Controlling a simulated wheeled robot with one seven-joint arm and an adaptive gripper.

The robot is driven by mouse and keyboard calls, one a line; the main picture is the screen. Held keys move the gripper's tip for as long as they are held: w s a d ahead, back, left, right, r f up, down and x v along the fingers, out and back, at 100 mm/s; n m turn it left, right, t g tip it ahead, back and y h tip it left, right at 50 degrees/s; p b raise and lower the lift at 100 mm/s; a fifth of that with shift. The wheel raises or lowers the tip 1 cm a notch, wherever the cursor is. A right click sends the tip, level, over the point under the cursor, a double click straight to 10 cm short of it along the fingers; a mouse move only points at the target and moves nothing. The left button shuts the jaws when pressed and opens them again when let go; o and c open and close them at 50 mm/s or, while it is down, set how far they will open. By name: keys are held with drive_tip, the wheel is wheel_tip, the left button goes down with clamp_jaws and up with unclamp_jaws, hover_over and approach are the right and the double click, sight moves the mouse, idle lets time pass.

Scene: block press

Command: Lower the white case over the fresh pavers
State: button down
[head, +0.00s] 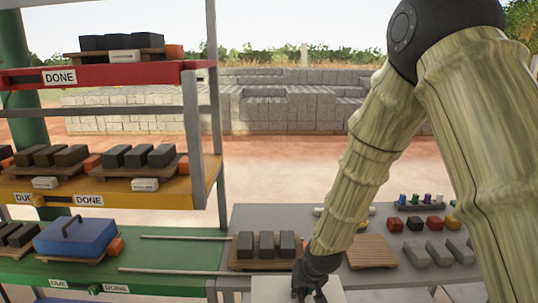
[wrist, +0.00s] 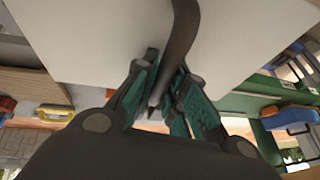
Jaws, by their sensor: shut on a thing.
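The white case (head: 267,290) is at the bottom edge of the head view, partly cut off; its pale face also fills much of the wrist view (wrist: 85,40). My gripper (head: 308,291) is shut on its dark handle (wrist: 182,40). The green fingers (wrist: 165,95) stand on both sides of the handle. Three dark pavers (head: 266,245) stand in a row on a wooden pallet (head: 250,266) on the grey table. The case is on the near side of them in the head view and apart from them. How high the case hangs is unclear.
An empty wooden pallet (head: 371,251) lies right of my gripper. Coloured and grey blocks (head: 433,223) sit further right. A shelf rack at left has a post (head: 217,120), more pavers, and a blue case (head: 76,236) on its green level. Two thin rods (head: 180,271) reach toward the table.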

drive_tip(key=s+d+f+b, duration=0.2)
drive_tip(key=s+d+f, duration=0.2)
drive_tip(key=f, duration=0.4)
drive_tip(key=s+d+f+b, duration=0.2)
drive_tip(key=s+d+f, duration=0.3)
drive_tip(key=f, duration=0.4)
drive_tip(key=shift+s+f+y+b, duration=0.3)
drive_tip(key=shift+b, duration=0.1)
drive_tip(key=shift+s+n, duration=0.1)
drive_tip(key=shift+n, duration=0.2)
